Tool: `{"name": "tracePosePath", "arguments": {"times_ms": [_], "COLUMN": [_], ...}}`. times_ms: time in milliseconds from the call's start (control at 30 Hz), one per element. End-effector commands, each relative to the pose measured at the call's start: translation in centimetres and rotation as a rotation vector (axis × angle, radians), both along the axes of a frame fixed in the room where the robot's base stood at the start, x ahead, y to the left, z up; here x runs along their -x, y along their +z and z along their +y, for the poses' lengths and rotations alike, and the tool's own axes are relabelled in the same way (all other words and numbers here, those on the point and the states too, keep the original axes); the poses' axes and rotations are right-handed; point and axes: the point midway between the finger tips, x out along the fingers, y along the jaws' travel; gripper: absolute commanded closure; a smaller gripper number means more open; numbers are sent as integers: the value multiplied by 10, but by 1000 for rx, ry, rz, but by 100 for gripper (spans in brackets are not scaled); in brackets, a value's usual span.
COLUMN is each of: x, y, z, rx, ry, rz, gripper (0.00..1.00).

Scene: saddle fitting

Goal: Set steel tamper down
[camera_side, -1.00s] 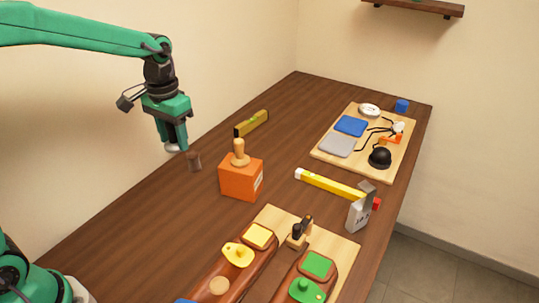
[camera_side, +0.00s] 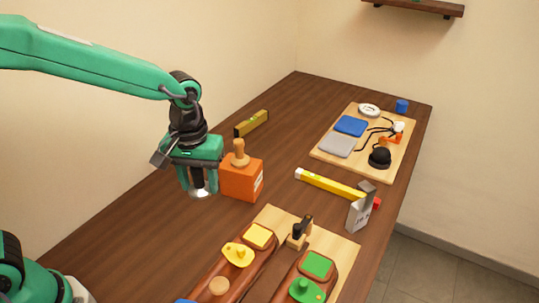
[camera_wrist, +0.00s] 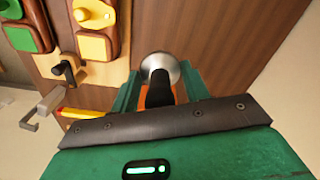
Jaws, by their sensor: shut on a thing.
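The steel tamper has a shiny round base and a dark handle. In the side view its base (camera_side: 200,193) hangs at the lower end of my gripper (camera_side: 198,182), low over the table left of the orange box. I cannot tell whether the base touches the table. In the wrist view the tamper (camera_wrist: 160,65) sits between the two green fingers of my gripper (camera_wrist: 160,88), which are shut on its dark handle.
The orange box (camera_side: 240,182) with a wooden-handled piece (camera_side: 239,154) on it stands close right of my gripper. A level (camera_side: 251,123) lies behind. The left front table is clear.

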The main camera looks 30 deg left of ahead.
Motion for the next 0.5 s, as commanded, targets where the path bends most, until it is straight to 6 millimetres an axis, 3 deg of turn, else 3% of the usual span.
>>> {"name": "tracePosePath", "arguments": {"times_ms": [200,500], "x": [26,63], "y": [-12,-27], "z": [-34,-68], "rx": [1,1], "ry": [123,294], "rz": [-1,-1], "gripper": [87,87]}}
